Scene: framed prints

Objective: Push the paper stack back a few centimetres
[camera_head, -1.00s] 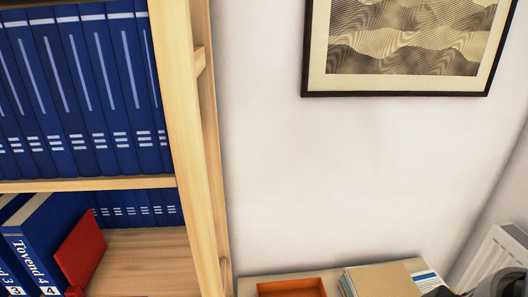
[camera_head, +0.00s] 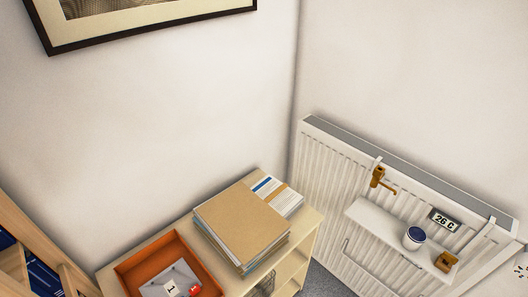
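The paper stack (camera_head: 240,222) lies on top of a low light-wood cabinet (camera_head: 308,224), near its right end. Its top is a plain tan cover, with pale and greyish sheet edges showing below. White sheets or booklets with blue and orange bands (camera_head: 279,194) lie at its back right, partly covered by or against the stack; I cannot tell which. Neither of my grippers is in view, and nothing of mine touches the stack.
An orange tray (camera_head: 128,270) stands left of the stack, holding a grey item and a small red one. A white radiator (camera_head: 330,170) is at the right, with a shelf (camera_head: 385,230) bearing a dark blue-and-white jar (camera_head: 414,238). Walls stand behind. A wooden bookcase (camera_head: 40,240) is at lower left.

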